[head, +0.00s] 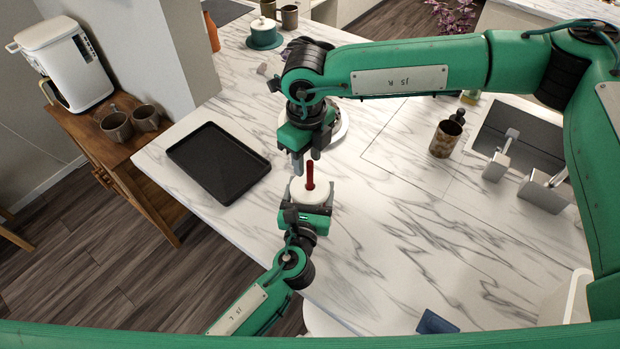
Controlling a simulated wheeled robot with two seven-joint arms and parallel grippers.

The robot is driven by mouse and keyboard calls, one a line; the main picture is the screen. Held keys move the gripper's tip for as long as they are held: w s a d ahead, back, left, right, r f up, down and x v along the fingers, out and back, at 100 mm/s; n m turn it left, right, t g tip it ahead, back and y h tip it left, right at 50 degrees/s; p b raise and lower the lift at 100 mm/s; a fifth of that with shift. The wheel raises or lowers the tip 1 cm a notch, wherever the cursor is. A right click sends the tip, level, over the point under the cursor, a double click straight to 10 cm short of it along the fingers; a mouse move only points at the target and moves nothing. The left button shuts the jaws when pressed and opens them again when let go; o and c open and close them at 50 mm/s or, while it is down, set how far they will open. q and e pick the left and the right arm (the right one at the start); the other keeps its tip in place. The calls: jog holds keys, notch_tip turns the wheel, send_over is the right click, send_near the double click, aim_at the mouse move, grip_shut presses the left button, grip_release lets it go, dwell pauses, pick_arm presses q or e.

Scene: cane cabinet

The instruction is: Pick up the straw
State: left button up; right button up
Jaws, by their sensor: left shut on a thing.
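A red straw (310,176) stands upright in a white round cup or lidded container (306,195) near the middle of the head view. My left gripper (305,200), coming in from the lower left, is shut on the white cup. My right gripper (307,160), reaching in from the right, points down just above the straw's top. Its two fingers look apart, with nothing seen between them. Whether the fingertips touch the straw cannot be told from this angle. The cup's lower part is hidden by my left gripper.
A black tray (218,162) lies left on the marble counter (400,240). A white plate (341,128) is partly hidden behind my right gripper. A brown patterned cup (445,139) stands right, near the sink (520,140). A blue item (437,322) lies at the front. The counter's middle right is clear.

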aim_at(310, 172)
jog(key=f, duration=0.5)
jog(key=shift+d, duration=0.3)
jog(key=shift+r, duration=0.1)
grip_shut()
notch_tip(310, 172, up, 10)
dwell(0.3)
